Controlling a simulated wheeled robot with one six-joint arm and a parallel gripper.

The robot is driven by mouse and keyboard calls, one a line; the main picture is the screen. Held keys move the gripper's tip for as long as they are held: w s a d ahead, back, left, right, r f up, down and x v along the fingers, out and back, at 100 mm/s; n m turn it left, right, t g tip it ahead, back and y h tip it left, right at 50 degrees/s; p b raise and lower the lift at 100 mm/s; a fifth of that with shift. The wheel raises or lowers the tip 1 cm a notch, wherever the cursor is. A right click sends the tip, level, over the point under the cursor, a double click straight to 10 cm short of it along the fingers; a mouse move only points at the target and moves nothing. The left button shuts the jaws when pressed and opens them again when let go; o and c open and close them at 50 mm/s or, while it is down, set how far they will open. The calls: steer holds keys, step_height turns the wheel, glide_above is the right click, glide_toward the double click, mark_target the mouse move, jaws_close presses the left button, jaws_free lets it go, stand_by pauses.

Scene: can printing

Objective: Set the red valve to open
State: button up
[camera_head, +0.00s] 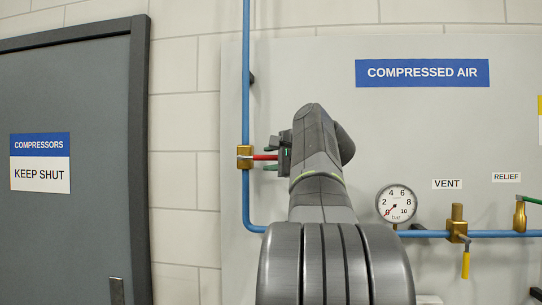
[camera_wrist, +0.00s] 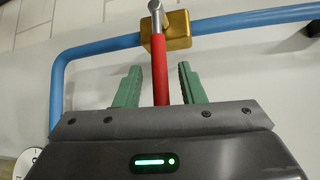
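The red valve is a brass body (camera_head: 244,157) on the vertical blue pipe, with a red lever (camera_head: 264,157) pointing right, crosswise to the pipe. In the wrist view the red lever (camera_wrist: 159,66) runs from the brass body (camera_wrist: 178,31) down between my green fingers. My gripper (camera_head: 268,155) is at the lever, one finger above and one below it in the head view. In the wrist view my gripper (camera_wrist: 159,67) is open around the lever, with a gap on both sides. The lever's outer end is hidden by my gripper.
The blue pipe (camera_head: 246,80) bends right below the valve. A gauge (camera_head: 396,204) has its needle near 0. A yellow-handled vent valve (camera_head: 458,235) and a green-handled relief valve (camera_head: 520,216) are farther right. A grey door (camera_head: 70,235) is at left.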

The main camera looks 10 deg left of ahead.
steer(key=shift+w+a, duration=0.1)
steer(key=shift+a, duration=0.05)
jaws_close()
